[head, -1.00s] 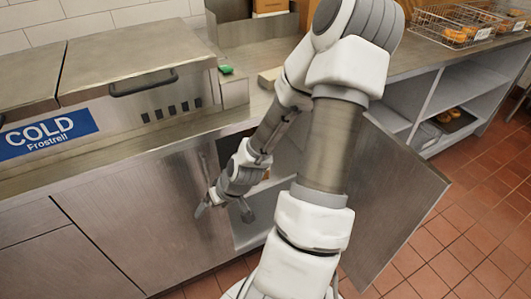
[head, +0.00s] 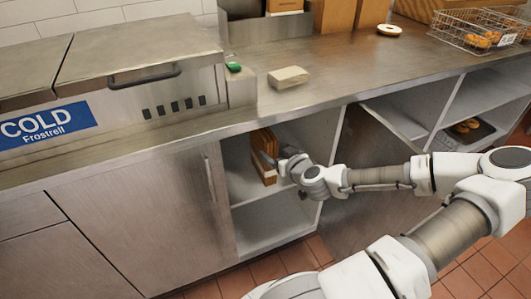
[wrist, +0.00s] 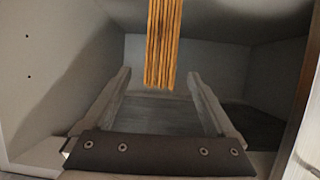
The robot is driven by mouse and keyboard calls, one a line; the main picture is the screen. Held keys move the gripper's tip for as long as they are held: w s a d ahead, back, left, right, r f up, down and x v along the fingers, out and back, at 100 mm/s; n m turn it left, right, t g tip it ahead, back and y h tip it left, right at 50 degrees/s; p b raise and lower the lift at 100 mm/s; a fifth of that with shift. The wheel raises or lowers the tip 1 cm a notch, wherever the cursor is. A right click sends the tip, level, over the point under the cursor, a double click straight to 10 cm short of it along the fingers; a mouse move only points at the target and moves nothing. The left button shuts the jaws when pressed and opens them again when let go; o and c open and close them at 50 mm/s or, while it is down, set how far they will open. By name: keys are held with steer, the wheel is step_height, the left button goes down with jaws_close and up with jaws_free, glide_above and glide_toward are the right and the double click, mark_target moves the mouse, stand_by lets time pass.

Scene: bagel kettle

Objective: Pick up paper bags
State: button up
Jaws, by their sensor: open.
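The paper bags (head: 262,146) are a brown stack standing upright on the upper shelf of the open cabinet below the counter. In the wrist view the stack (wrist: 164,45) shows as several thin orange-brown edges, hanging down from the top of the picture between the finger lines. My gripper (head: 281,174) is at the cabinet opening, at the right side of the stack, with its fingers pointing towards it. In the wrist view my gripper (wrist: 158,77) has its fingers wide apart, with gaps to the stack on both sides. Contact is not visible. The upper part of the stack is out of the wrist view.
The cabinet door (head: 365,190) stands open to the right, partly behind my arm. The steel counter (head: 350,75) is above, with a light block (head: 288,77) on it. A lower shelf (head: 270,222) looks empty. Wire baskets (head: 478,27) stand far right.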

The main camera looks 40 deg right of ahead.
mark_target(272, 143)
steer(key=w, duration=0.2)
steer(key=w+d, duration=0.1)
steer(key=w, duration=0.2)
steer(key=shift+w+d+b, duration=0.15)
steer(key=shift+d+b, duration=0.05)
steer(key=shift+b, duration=0.2)
steer(key=x, duration=0.1)
steer(key=b+x, duration=0.1)
steer(key=x, duration=0.3)
steer(key=shift+w+d+r, duration=0.1)
steer(key=shift+w+r, duration=0.2)
steer(key=shift+w, duration=0.1)
jaws_close()
